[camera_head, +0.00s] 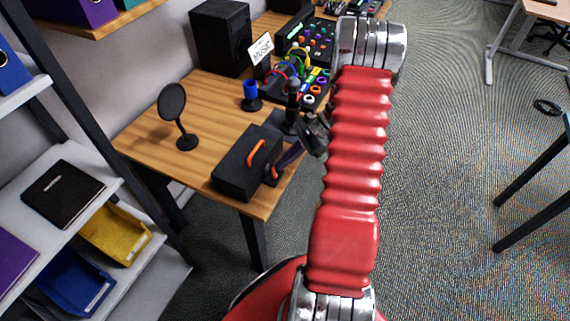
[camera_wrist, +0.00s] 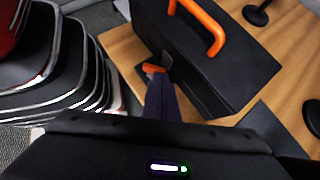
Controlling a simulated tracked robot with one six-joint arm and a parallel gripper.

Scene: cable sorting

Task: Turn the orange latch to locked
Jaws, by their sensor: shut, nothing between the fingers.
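A black case (camera_head: 238,172) with an orange handle (camera_head: 257,150) stands near the front edge of the wooden table. The orange latch (camera_head: 274,172) is on the case's side facing my arm; it also shows in the wrist view (camera_wrist: 152,69), where it sticks out to the left from a small grey mount. My gripper (camera_head: 283,162) is beside that side of the case, shut and empty. In the wrist view the dark fingers of my gripper (camera_wrist: 159,84) end just at the latch and cover part of it. I cannot tell whether they touch it.
A round black stand (camera_head: 187,142) is left of the case. Open floor lies right of the table.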

